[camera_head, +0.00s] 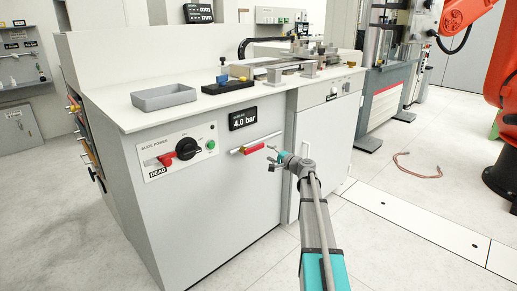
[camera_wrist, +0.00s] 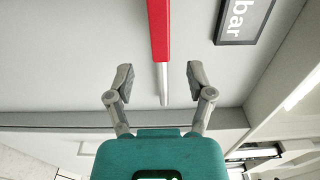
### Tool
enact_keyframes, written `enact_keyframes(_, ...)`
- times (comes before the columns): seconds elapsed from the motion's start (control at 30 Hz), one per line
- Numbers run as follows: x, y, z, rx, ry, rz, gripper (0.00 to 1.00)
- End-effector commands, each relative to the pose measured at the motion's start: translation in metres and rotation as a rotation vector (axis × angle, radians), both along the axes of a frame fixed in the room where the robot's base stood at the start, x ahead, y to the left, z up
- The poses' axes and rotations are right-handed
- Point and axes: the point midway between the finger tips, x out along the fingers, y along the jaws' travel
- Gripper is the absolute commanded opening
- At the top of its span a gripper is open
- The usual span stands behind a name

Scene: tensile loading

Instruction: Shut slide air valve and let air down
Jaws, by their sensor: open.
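The slide air valve's red lever (camera_head: 252,149) sits on the grey cabinet front, just below the black gauge sign reading 4.0 bar (camera_head: 243,118). It lies roughly level along the panel. My gripper (camera_head: 276,154) is in front of the panel, close to the lever's right end. In the wrist view, the red lever (camera_wrist: 159,30) comes down from the top edge and ends in a grey metal tip. The tip lies between the two spread fingers of my gripper (camera_wrist: 160,78). The fingers are open, with a gap on both sides of the lever.
Left on the cabinet is a slide power panel (camera_head: 183,150) with a black knob, a red tag and a DEAD label. A grey tray (camera_head: 164,97) and fixtures stand on the top. An orange robot arm (camera_head: 497,70) is at right. Floor space is free at front left.

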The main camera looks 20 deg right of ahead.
Motion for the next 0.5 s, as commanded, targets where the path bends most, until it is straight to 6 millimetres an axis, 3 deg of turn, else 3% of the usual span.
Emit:
enact_keyframes(0.2,0.035,0.011,0.0,0.0,0.0,0.001,0.69)
enact_keyframes(0.5,0.065,0.023,0.0,0.0,0.0,0.0,0.69)
